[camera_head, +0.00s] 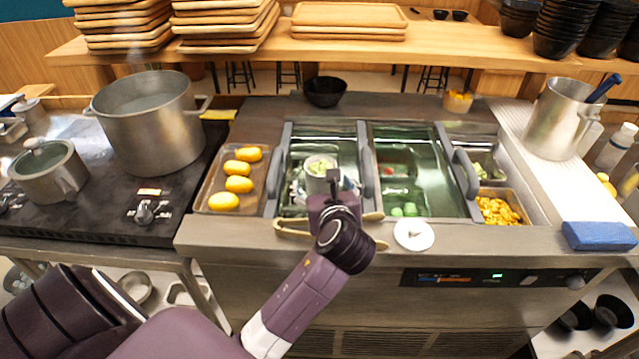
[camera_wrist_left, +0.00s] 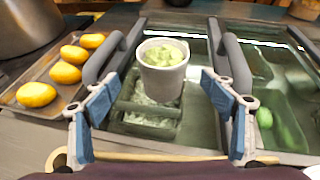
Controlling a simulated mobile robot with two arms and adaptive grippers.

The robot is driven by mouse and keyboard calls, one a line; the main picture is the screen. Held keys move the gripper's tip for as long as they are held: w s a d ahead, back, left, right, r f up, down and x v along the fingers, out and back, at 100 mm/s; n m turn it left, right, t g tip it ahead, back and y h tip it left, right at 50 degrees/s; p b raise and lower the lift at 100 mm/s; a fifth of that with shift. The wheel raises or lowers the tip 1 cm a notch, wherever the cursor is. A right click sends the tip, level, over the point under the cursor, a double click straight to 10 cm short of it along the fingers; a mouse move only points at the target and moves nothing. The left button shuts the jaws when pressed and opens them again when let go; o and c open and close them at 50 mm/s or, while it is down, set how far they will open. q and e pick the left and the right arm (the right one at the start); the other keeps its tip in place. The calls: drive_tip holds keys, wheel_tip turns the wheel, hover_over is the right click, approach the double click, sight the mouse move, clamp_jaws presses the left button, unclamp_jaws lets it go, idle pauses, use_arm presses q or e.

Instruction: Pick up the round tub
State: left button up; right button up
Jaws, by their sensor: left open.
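The round tub (camera_wrist_left: 162,80) is a pale grey cup filled with chopped green topping. It stands upright in the left open well of the counter, and it also shows in the head view (camera_head: 316,184), partly behind my arm. My left gripper (camera_wrist_left: 158,98) is open and empty, with its blue-padded fingers apart on the near side of the tub, one to each side of it in the picture. In the head view the left gripper (camera_head: 335,190) is over the near edge of the well, its fingers mostly hidden by the wrist. My right gripper is not in view.
Grey handles (camera_head: 366,160) rise beside the well. A tray (camera_head: 208,192) with several yellow oval items lies to the left, with a large pot (camera_head: 150,135) beyond. A wooden strip (camera_wrist_left: 130,156) and a white disc (camera_head: 414,234) lie on the near counter edge.

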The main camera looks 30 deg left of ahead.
sight(321, 180)
use_arm(q)
drive_tip(key=shift+x, duration=1.55)
drive_tip(key=x, duration=0.4)
drive_tip(key=shift+w+p, duration=0.4)
drive_tip(key=shift+w, duration=0.1)
drive_tip(key=shift+c, duration=0.7)
drive_tip(key=c, duration=1.3)
